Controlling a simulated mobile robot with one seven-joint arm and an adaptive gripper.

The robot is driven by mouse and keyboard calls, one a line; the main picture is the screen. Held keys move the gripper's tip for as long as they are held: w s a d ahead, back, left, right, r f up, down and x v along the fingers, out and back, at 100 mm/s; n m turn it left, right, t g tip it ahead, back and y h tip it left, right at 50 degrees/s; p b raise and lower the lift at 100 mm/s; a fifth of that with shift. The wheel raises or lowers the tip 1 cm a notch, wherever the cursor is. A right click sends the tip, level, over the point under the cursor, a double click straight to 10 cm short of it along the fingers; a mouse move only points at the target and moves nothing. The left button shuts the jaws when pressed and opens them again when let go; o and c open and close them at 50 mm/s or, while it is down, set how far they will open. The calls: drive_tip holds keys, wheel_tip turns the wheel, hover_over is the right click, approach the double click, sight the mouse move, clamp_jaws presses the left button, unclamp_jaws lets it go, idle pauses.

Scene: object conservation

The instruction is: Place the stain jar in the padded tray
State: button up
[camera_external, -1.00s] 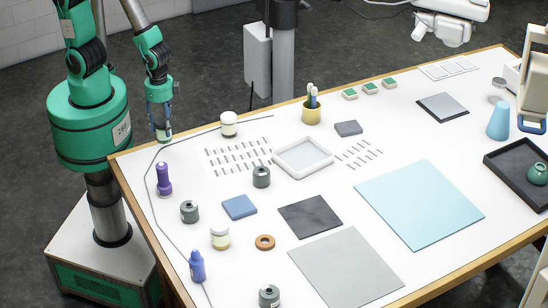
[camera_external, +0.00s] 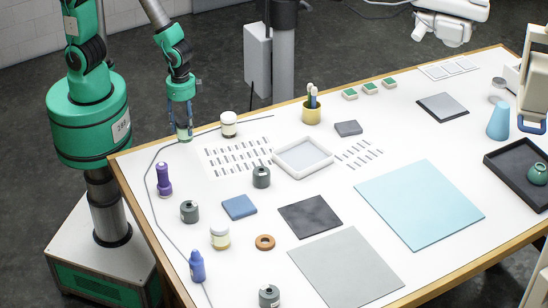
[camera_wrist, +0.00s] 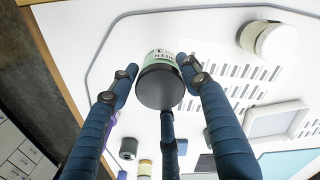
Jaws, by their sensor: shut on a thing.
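My gripper (camera_external: 183,122) is shut on a small jar (camera_external: 184,135) with a pale green label, held near the table's back left edge. In the wrist view my gripper's dark blue fingers (camera_wrist: 158,78) surround the jar (camera_wrist: 160,85), whose dark round end faces the camera. The label lettering is too partial to read. A white-rimmed tray with a grey floor (camera_external: 303,172) lies empty to the right of my gripper. Its rim also shows in the wrist view (camera_wrist: 276,108). A dark tray (camera_external: 515,188) at the far right holds a teal pot (camera_external: 537,174).
A white-lidded jar (camera_external: 229,124) stands just right of my gripper. A grey-green pot (camera_external: 261,177), purple bottle (camera_external: 164,180) and yellow cup (camera_external: 311,111) stand nearby. A thin grey line (camera_external: 150,165) curves along the left.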

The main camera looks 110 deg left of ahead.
drive_tip(key=w+a+n+p, duration=0.1)
drive_tip(key=w+a, duration=0.3)
drive_tip(key=w, duration=0.8)
drive_tip(key=w+a+n+p, duration=0.2)
drive_tip(key=w+a+p, duration=0.1)
drive_tip(key=w, duration=0.9)
drive_tip(key=shift+a+p, duration=0.3)
drive_tip(key=shift+a, duration=0.4)
drive_tip(key=shift+w+r, duration=0.1)
drive_tip(key=shift+w, duration=0.05)
drive_tip(key=p, duration=0.2)
hover_over(303, 158)
drive_tip(key=f, duration=0.2)
drive_tip(key=shift+r, duration=0.25)
drive_tip(key=shift+f, duration=0.1)
drive_tip(key=shift+f+p, duration=0.5)
drive_tip(key=shift+f, duration=1.15)
drive_tip(key=shift+f, duration=0.15)
